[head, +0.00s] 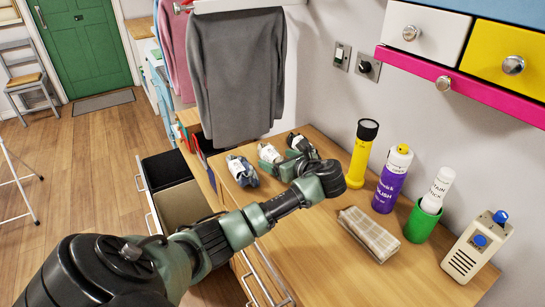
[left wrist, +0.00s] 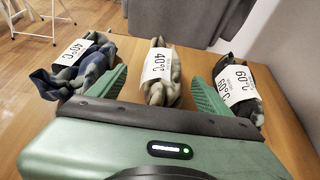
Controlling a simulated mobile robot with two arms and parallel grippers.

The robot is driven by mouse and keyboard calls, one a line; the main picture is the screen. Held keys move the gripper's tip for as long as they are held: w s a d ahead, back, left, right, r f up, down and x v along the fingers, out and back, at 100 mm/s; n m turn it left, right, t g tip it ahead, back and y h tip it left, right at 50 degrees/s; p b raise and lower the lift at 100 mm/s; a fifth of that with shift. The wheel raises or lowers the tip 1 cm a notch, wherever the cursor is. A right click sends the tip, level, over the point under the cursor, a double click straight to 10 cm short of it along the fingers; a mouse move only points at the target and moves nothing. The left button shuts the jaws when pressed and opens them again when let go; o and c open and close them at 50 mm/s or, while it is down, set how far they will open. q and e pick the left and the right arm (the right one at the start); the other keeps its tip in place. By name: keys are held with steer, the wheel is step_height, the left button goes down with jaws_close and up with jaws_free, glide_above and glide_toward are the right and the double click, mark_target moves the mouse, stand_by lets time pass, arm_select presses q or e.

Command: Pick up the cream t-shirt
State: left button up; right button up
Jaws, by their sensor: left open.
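A rolled cream-grey garment, which looks like the cream t-shirt (left wrist: 163,92), lies on the wooden counter with a white 40°C band around it. In the head view it is the middle bundle (head: 269,153), partly hidden. My left gripper (head: 287,163) is open just in front of it, low over the counter. In the left wrist view the green fingers of my left gripper (left wrist: 157,90) stand on either side of the cream-grey bundle, with gaps to it. My right gripper is out of view.
A blue bundle (left wrist: 78,68) with a 40°C band lies left, close to one finger; a dark bundle (left wrist: 239,90) with a 60°C band lies right. A grey sweater (head: 238,75) hangs behind.

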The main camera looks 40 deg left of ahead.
mark_target(273, 156)
arm_select(q)
steer(key=x, duration=0.4)
steer(key=shift+w+f, duration=0.15)
steer(key=shift+f, duration=0.1)
steer(key=c, duration=1.5)
steer(key=shift+r, duration=0.15)
steer(key=shift+c, duration=0.2)
